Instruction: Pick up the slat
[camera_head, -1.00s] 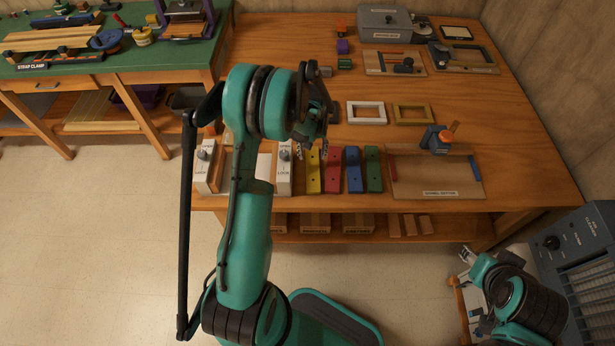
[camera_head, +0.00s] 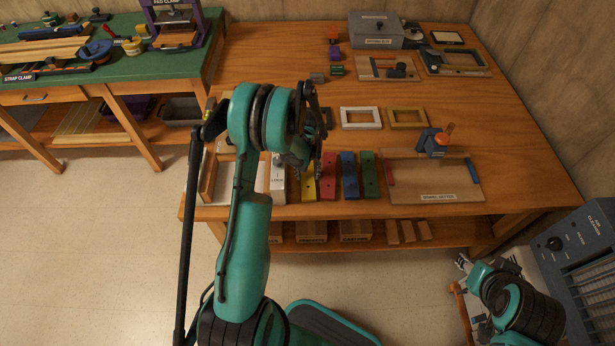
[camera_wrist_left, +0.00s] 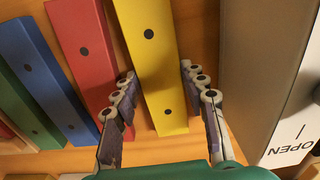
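Four coloured slats lie side by side near the front edge of the wooden bench: yellow (camera_head: 308,190), red (camera_head: 328,178), blue (camera_head: 349,176) and green (camera_head: 370,175). The task line does not say which slat it means. My left gripper (camera_head: 307,171) is over the yellow slat. In the left wrist view my left gripper (camera_wrist_left: 158,75) is open, with one finger on each side of the yellow slat (camera_wrist_left: 155,50) and gaps visible. The left finger overlaps the edge of the red slat (camera_wrist_left: 85,45). My right gripper (camera_head: 463,263) hangs at the lower right, small, its opening unclear.
A white block labelled OPEN (camera_wrist_left: 290,130) stands close beside the yellow slat. A wooden tray (camera_head: 430,190) lies right of the slats. Two frames, white (camera_head: 361,125) and yellow (camera_head: 408,125), lie behind them. A grey box (camera_head: 375,32) is at the back.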

